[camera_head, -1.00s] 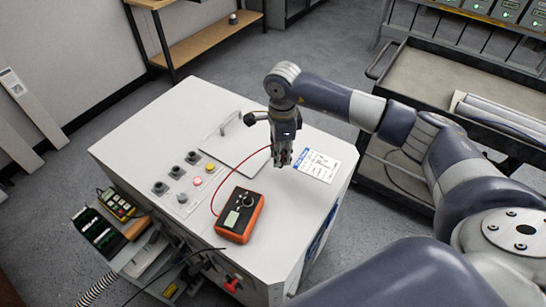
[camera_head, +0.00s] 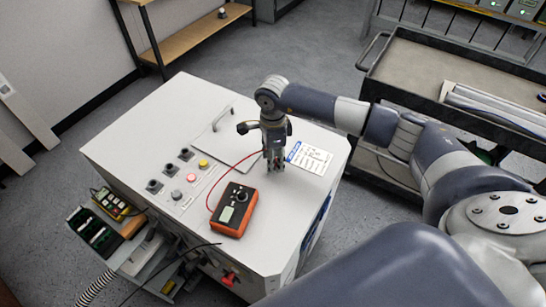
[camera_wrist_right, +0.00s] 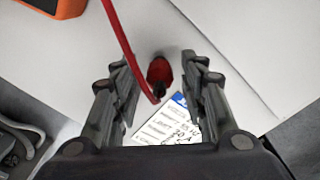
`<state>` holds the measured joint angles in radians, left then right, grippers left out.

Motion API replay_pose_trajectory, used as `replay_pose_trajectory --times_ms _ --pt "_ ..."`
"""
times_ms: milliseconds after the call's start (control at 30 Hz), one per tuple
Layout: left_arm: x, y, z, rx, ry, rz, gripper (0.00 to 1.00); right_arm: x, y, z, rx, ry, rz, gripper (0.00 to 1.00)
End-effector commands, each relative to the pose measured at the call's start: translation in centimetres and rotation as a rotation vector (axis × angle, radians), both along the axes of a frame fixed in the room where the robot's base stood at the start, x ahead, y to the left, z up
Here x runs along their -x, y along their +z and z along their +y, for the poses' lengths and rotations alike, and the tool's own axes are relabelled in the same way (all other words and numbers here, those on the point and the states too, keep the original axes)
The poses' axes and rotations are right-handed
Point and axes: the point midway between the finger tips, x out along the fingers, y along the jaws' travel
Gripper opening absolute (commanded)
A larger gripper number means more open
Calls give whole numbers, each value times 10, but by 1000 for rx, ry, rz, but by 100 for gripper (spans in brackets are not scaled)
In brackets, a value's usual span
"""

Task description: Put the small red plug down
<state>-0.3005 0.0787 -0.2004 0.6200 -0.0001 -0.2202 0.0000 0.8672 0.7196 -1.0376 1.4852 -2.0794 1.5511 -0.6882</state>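The small red plug (camera_wrist_right: 160,72) is on the white cabinet top, between the fingers of my right gripper (camera_wrist_right: 160,85) in the wrist view. The fingers stand apart, with a gap on each side of the plug. A red lead (camera_wrist_right: 118,35) runs to it, and its tip is dark. In the head view my right gripper (camera_head: 275,165) points down, low over the cabinet top (camera_head: 165,118), and hides the plug there. The red lead (camera_head: 222,182) curves from the orange multimeter (camera_head: 235,211) to the gripper. My left gripper is out of view.
A white printed label (camera_head: 309,157) lies just right of the right gripper. A flat panel with a handle (camera_head: 222,118) is behind it. Several buttons and sockets (camera_head: 180,176) are left of the multimeter. A dark cart (camera_head: 420,75) stands to the right.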

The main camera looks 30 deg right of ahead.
Motion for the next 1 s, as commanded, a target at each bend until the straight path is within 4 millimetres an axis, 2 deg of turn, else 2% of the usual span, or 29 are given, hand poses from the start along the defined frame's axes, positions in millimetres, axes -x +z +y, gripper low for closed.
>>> replay_pose_trajectory --times_ms 267,333,700,833,1000 --pt "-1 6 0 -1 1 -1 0 0 6 0 0 0 0 40" --pt "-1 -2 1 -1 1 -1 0 -2 12 0 -1 1 -5 40" --pt "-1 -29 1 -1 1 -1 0 -2 89 0 0 1 -6 40" --pt "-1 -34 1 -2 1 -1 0 -1 109 0 -1 1 -3 40" --pt "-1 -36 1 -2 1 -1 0 0 122 0 -1 0 -1 40"
